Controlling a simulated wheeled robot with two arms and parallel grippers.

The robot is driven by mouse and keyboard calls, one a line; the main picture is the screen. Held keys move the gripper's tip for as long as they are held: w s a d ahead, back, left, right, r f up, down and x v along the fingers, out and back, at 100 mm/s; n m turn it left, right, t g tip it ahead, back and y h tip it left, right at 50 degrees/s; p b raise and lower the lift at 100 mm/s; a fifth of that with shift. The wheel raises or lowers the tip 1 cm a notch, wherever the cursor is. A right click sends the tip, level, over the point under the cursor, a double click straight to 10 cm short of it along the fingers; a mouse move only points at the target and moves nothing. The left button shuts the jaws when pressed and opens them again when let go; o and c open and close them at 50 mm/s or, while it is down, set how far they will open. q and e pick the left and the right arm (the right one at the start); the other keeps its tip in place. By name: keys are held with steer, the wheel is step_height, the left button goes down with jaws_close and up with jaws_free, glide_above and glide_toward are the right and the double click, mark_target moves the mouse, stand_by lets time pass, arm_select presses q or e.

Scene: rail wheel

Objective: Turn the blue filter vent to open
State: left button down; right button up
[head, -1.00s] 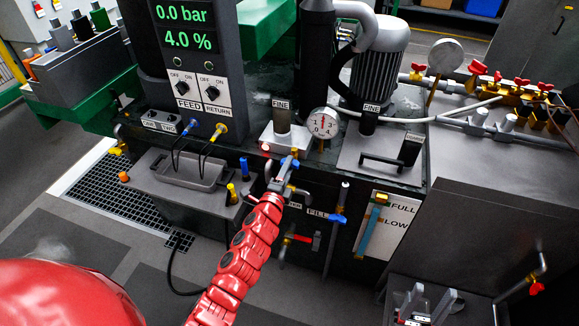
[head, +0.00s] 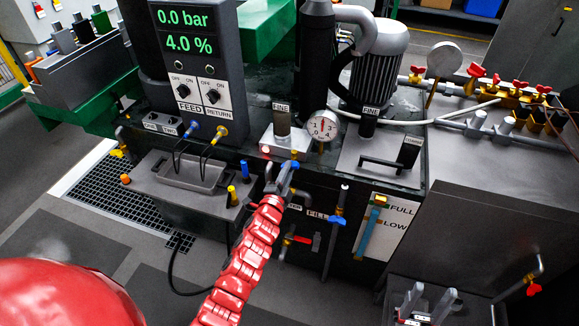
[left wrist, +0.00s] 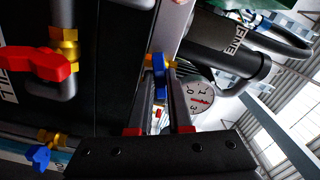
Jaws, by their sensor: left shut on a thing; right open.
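The blue filter vent handle (head: 287,176) is on the front of the dark tank, just below the block with the FINE label. My left gripper (head: 279,181) is at this handle and partly covers it. In the left wrist view the blue handle (left wrist: 158,66) stands between the tips of my left gripper (left wrist: 161,72), which is shut on it. A yellow fitting lies behind it. My right gripper (head: 430,302) is open and empty at the bottom right of the head view.
A pressure gauge (head: 323,126) stands right of the vent. Another blue handle (head: 338,220) and a red-handled valve (head: 288,240) are lower on the tank front. A sight glass (head: 371,227) is beside the FULL/LOW plate. The red valve (left wrist: 40,65) is close in the left wrist view.

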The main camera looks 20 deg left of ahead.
stand_by(0.3)
arm_select(q)
steer(key=shift+n+p, duration=1.1)
steer(key=shift+n, duration=1.3)
steer(key=shift+n+p, duration=1.1)
steer(key=shift+n, duration=1.2)
